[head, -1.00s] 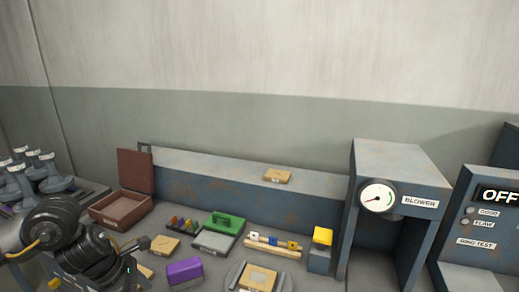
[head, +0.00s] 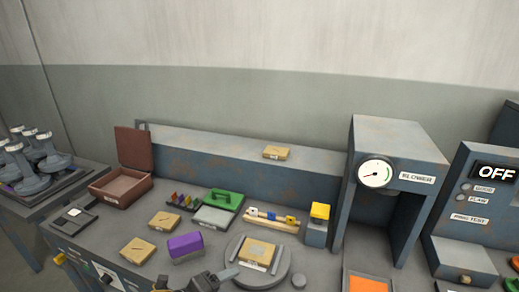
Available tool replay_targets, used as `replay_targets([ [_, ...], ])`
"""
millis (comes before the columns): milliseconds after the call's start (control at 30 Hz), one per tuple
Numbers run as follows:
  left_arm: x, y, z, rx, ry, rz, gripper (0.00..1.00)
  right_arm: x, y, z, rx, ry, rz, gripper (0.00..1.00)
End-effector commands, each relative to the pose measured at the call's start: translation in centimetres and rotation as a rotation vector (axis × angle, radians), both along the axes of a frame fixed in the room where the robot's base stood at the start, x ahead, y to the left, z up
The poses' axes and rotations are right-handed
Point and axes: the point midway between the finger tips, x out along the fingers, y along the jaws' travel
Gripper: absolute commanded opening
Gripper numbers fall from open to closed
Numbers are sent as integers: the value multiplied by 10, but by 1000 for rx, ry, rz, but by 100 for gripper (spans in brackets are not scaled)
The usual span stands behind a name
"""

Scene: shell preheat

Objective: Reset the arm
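A dark gripper part (head: 205,281) shows at the bottom edge, left of centre, in front of the round plate. I take it to be my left gripper; most of it is cut off by the frame, and I cannot tell whether its fingers are open or shut. Nothing is visibly held in it. My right gripper is not in view.
A round plate (head: 285,267) bears a tan block (head: 257,252). The blower cabinet (head: 398,140) and an OFF panel (head: 493,173) stand right.

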Motion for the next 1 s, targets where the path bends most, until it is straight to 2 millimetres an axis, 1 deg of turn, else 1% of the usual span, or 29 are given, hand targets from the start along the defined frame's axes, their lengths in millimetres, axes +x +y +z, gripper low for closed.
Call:
replay_targets([
  [33,-9,7,-11,-114,115,152,64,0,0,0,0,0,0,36],
  [67,-14,15,-17,-183,185,253,64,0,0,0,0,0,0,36],
  [100,-21,27,-28,-272,282,393,64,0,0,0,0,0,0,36],
  [167,-36,48,-45,-392,424,605,64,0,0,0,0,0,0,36],
  [200,-48,62,-58,-461,510,738,64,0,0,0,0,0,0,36],
  [267,-68,81,-75,-548,623,921,64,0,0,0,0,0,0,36],
  [300,-82,93,-86,-595,688,1032,64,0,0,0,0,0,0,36],
  [367,-104,108,-100,-655,773,1184,64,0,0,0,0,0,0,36],
  [400,-118,116,-108,-688,823,1275,64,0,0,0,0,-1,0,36],
  [467,-138,127,-119,-729,885,1400,64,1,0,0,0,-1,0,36],
  [500,-152,133,-125,-754,922,1478,64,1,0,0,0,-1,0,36],
  [567,-172,142,-133,-786,972,1590,64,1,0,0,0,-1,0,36],
  [700,-217,158,-146,-846,1067,1834,64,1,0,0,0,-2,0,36],
  [733,-220,160,-153,-850,1075,1863,64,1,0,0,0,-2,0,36],
  [800,-210,158,-175,-836,1075,1853,64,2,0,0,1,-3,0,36],
  [867,-206,158,-194,-828,1079,1855,64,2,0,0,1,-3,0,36],
  [967,-202,156,-227,-816,1087,1861,64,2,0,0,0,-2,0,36],
  [1000,-201,156,-241,-810,1091,1862,64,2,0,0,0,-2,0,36],
])
